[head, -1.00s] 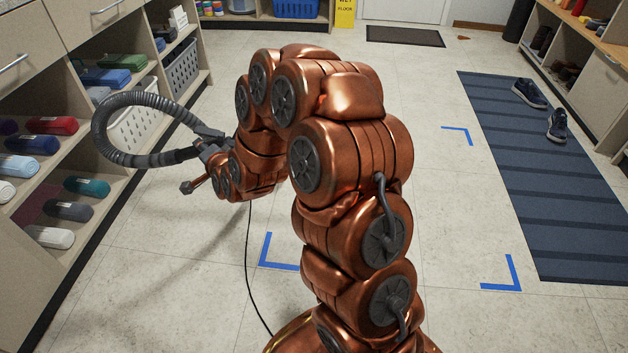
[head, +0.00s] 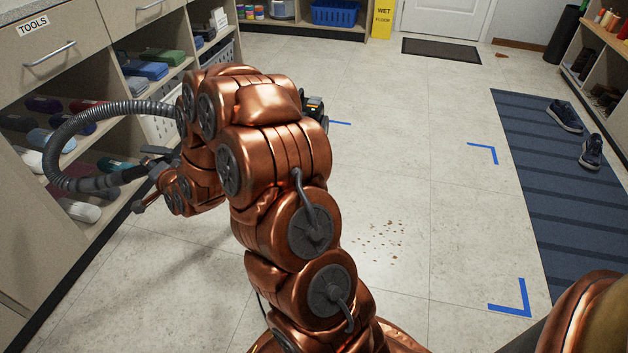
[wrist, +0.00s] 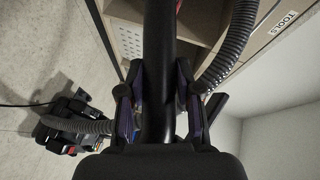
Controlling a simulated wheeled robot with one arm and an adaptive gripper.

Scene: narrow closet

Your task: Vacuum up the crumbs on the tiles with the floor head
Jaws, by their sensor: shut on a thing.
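Small brown crumbs (head: 380,240) lie scattered on the pale tiles (head: 420,215), right of my arm in the head view. My gripper (wrist: 155,100) is shut on the black vacuum wand (wrist: 158,45) in the wrist view. A grey ribbed hose (head: 70,135) loops from the gripper's area past the left shelves; it also shows in the wrist view (wrist: 228,45). The black vacuum body (wrist: 75,125) stands on the floor in the wrist view. A small part of it (head: 315,107) shows behind my arm in the head view. The floor head is not visible.
Blue tape corners (head: 515,300) mark the floor around the crumbs. A dark blue mat (head: 560,190) with shoes (head: 565,115) lies at the right. A yellow wet-floor sign (head: 382,20) stands at the back.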

